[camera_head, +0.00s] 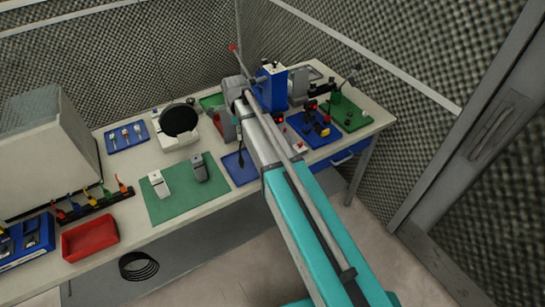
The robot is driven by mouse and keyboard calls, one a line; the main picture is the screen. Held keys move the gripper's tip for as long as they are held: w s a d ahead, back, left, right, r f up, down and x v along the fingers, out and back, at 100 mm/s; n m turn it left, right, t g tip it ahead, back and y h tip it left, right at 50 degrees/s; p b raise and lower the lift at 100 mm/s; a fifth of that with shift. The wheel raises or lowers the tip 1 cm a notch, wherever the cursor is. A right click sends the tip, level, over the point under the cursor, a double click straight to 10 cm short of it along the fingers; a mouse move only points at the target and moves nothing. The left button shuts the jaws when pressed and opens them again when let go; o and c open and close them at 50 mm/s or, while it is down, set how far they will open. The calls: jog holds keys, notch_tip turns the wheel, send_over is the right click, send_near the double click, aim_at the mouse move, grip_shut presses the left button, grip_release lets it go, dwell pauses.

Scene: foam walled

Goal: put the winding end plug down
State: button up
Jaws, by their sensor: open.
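My arm reaches from the lower right over the workbench (205,215). Its grey wrist is near the back of the bench, left of a blue upright device (272,88). My gripper (240,157) is small and dark, and seems to point down beside the forearm over a blue mat (238,172). It is open. Its fingertips are hard to make out, and I see nothing held. I cannot pick out the winding end plug; it is too small to tell or hidden by my arm.
A green mat (180,207) holds a white and a grey device. A red bin (90,238), a tool rack (92,203) and a white machine with a round black top (180,121) stand to the left. A blue tray (316,132) and green board (347,114) lie right.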

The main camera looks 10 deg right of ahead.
jog(key=s+d+n, duration=0.5)
jog(key=s+n, duration=0.5)
jog(key=s+d+n, duration=0.6)
jog(key=s+n, duration=0.3)
jog(key=s, duration=0.1)
jog(key=shift+s+d+n, duration=0.2)
jog(key=shift+n, duration=0.2)
dwell(0.4)
